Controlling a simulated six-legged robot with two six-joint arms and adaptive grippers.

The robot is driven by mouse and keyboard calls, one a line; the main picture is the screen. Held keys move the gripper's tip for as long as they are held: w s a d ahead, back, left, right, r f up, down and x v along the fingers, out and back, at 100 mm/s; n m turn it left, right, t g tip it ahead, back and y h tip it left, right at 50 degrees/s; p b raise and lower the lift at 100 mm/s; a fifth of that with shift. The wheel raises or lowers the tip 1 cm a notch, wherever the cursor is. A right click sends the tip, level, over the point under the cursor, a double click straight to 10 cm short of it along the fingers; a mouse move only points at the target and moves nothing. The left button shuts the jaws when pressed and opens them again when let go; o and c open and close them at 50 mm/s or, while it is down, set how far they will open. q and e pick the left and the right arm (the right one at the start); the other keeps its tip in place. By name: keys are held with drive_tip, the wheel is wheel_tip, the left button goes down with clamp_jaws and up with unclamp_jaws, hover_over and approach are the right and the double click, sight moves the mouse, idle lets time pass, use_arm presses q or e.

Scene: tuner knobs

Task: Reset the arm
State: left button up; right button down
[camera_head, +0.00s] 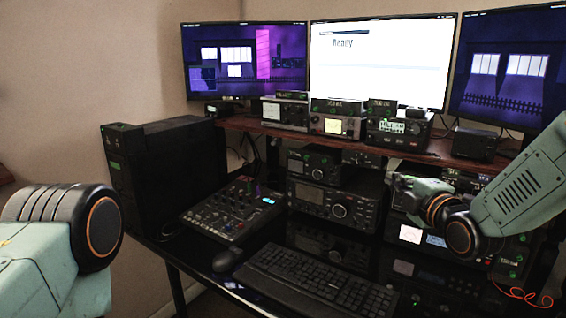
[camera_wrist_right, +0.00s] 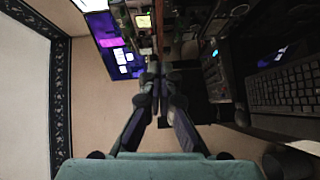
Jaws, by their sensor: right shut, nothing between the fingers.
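My right arm comes in from the right edge of the head view. Its right gripper (camera_head: 402,184) is in front of the radio stack on the right, seen small and partly behind its own wrist. In the right wrist view the right gripper (camera_wrist_right: 157,72) has its fingers together, with nothing between them.
A black desk holds a keyboard (camera_head: 320,280), a mouse (camera_head: 226,261), a mixer (camera_head: 232,208) and a radio with knobs (camera_head: 335,202). A black tower (camera_head: 180,165) stands left. Three monitors, the middle one white (camera_head: 380,65), stand above a shelf of small radios. A red cable (camera_head: 530,297) hangs at lower right.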

drive_tip(key=s+f+m+g+h, duration=0.1)
drive_tip(key=s+f+m+g, duration=0.2)
drive_tip(key=s+f+m, duration=0.35)
drive_tip(key=s+a+f+m+g+h, duration=0.15)
drive_tip(key=s+f+m, duration=0.25)
drive_tip(key=f, duration=0.6)
drive_tip(key=s+f+m+g, duration=0.4)
drive_tip(key=s+f+m, duration=0.15)
drive_tip(key=f, duration=0.35)
drive_tip(key=s+f+m+g, duration=0.1)
drive_tip(key=s+f, duration=0.4)
drive_tip(key=s, duration=0.5)
drive_tip(key=s+f+m+g+b, duration=0.1)
drive_tip(key=s+f+g, duration=0.3)
drive_tip(key=s, duration=0.6)
drive_tip(key=s+f+m+g, duration=0.1)
drive_tip(key=s+f+g, duration=0.2)
drive_tip(key=s+f, duration=0.4)
drive_tip(key=s+h, duration=0.1)
drive_tip(key=s, duration=0.2)
drive_tip(key=shift+s+a+m, duration=0.2)
drive_tip(key=shift+s+m, duration=0.1)
drive_tip(key=shift+s, duration=0.1)
drive_tip(key=shift+w+r+g, duration=0.1)
drive_tip(key=shift+g, duration=0.15)
drive_tip(key=shift+s+d, duration=0.15)
drive_tip(key=shift+s, duration=0.05)
